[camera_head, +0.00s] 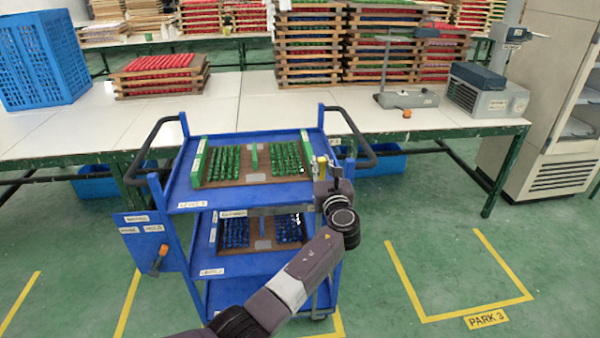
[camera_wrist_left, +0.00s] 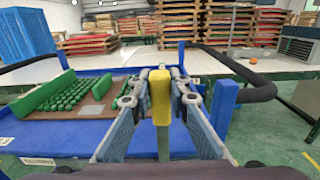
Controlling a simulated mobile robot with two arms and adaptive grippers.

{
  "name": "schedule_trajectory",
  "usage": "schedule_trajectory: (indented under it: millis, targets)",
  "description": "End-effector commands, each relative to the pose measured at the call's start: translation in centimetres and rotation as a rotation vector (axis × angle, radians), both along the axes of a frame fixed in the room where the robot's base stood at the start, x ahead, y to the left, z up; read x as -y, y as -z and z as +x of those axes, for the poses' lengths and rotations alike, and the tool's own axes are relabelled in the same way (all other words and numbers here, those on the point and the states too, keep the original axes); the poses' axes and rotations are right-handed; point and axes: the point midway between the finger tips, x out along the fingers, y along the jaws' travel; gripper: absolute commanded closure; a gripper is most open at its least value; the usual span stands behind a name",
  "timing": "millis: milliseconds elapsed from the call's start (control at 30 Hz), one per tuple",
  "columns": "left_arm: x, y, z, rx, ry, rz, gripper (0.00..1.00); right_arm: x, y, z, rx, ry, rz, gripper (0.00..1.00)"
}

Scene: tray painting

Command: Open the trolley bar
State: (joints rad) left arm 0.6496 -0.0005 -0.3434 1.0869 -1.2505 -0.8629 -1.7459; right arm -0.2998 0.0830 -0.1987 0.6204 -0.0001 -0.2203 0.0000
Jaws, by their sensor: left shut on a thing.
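The blue trolley (camera_head: 270,192) stands in front of the white worktable, with a black push handle on each side. A bar with a yellow handle (camera_head: 321,160) stands upright at the trolley's front right corner. My left gripper (camera_head: 326,172) is at that corner. In the left wrist view the two fingers of my left gripper (camera_wrist_left: 162,82) close on the yellow handle (camera_wrist_left: 160,98), one on each side. A grey-green stem shows below the handle. The bar's lower part is hidden by my gripper in the head view. My right gripper is not in view.
A tray of green parts (camera_head: 252,175) lies on the trolley's top shelf and a tray of blue parts (camera_head: 262,243) below. A blue side panel (camera_head: 150,242) with an orange handle juts out left. The worktable (camera_head: 230,110) is close behind. Floor to the right is clear.

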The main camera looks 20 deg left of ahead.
Motion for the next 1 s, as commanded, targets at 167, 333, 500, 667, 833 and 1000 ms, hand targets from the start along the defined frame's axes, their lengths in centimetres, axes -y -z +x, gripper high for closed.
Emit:
schedule_trajectory:
  millis: [167,333,500,667,833,1000]
  targets:
    - [1.38,0.28,0.79,-0.003,0.001,0.001,1.00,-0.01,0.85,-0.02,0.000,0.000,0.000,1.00]
    - [1.60,0.15,0.93,-0.003,0.001,0.001,1.00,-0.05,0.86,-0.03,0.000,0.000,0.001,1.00]
    - [1.57,0.16,0.92,-0.004,0.000,0.000,1.00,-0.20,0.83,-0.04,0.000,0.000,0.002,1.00]
    - [1.55,0.17,0.91,-0.003,0.000,-0.001,0.73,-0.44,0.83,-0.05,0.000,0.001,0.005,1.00]
    - [1.51,0.12,0.92,-0.002,0.000,0.000,0.65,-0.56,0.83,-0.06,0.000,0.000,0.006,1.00]
    - [1.50,0.09,0.90,-0.002,0.000,0.000,0.65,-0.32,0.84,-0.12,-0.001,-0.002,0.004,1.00]
